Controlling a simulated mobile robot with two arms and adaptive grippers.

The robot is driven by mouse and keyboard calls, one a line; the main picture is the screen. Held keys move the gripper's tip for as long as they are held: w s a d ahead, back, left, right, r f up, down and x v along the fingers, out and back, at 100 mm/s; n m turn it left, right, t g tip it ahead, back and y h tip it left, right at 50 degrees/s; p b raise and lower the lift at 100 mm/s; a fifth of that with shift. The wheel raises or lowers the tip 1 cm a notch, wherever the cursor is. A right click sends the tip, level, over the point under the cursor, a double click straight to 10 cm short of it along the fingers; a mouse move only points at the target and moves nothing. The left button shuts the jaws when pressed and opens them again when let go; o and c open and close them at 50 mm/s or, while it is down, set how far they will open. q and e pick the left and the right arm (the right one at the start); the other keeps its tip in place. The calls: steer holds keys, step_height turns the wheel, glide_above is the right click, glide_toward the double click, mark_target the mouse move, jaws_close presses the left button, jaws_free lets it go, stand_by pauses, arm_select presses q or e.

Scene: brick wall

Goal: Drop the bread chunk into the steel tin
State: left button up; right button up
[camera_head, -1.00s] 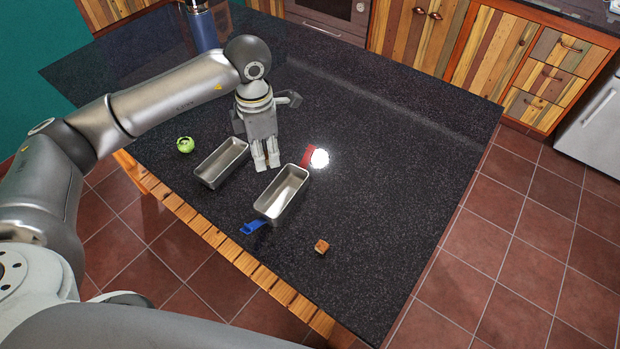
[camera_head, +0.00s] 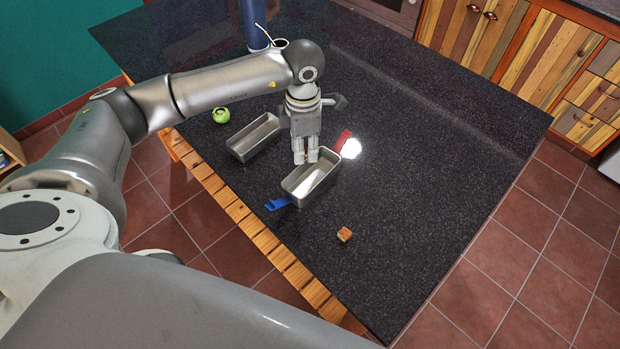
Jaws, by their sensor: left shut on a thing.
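The bread chunk (camera_head: 344,234), a small brown cube, lies on the dark worktop in front of the nearer steel tin (camera_head: 311,186). This tin is an open loaf-shaped pan standing upright, and its visible inside looks empty. A second similar tin (camera_head: 253,142) stands to its left. My left gripper (camera_head: 306,160) points down at the far left wall of the nearer tin. It is shut, seemingly on that rim; the exact contact is too small to see. It is apart from the bread chunk. My right gripper is not in view.
A red strip (camera_head: 342,140) lies behind the nearer tin and a blue item (camera_head: 277,203) beside its front left end. A green round item (camera_head: 221,115) and a blue bottle (camera_head: 254,25) stand farther left. The worktop's right side is clear.

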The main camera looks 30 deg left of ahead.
arm_select(q)
steer(key=o, duration=0.8)
steer(key=shift+c, duration=0.2)
steer(key=shift+r, duration=0.2)
step_height(320, 180, up, 12)
steer(key=shift+f, duration=0.15)
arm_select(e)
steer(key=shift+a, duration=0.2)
arm_select(q)
steer(key=shift+f, duration=0.1)
